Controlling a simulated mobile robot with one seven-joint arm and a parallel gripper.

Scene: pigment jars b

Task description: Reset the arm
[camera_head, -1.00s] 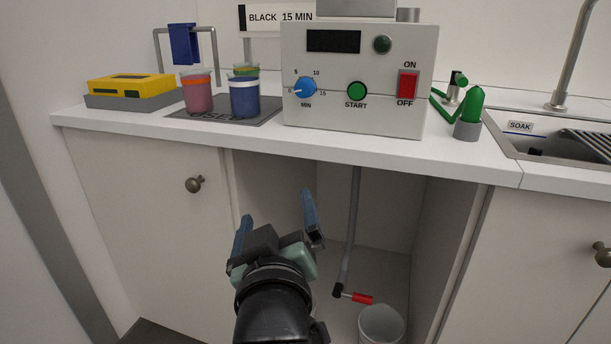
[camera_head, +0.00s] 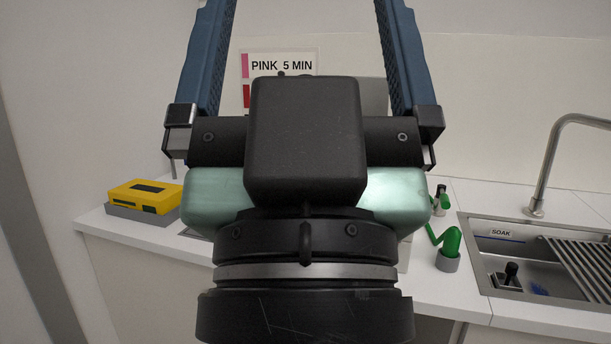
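My gripper (camera_head: 305,18) fills the middle of the head view, raised close in front of the camera and pointing up. Its two blue fingers stand wide apart, with their tips cut off by the top edge. Nothing shows between the fingers except the wall and a sign. My gripper hides most of the control box and the jars on the counter.
A yellow device (camera_head: 145,195) sits on the counter at left. A wall sign (camera_head: 283,66) reads PINK 5 MIN. At right are a green-handled thing in a grey holder (camera_head: 447,262), a sink (camera_head: 510,262) marked SOAK, and a faucet (camera_head: 545,175).

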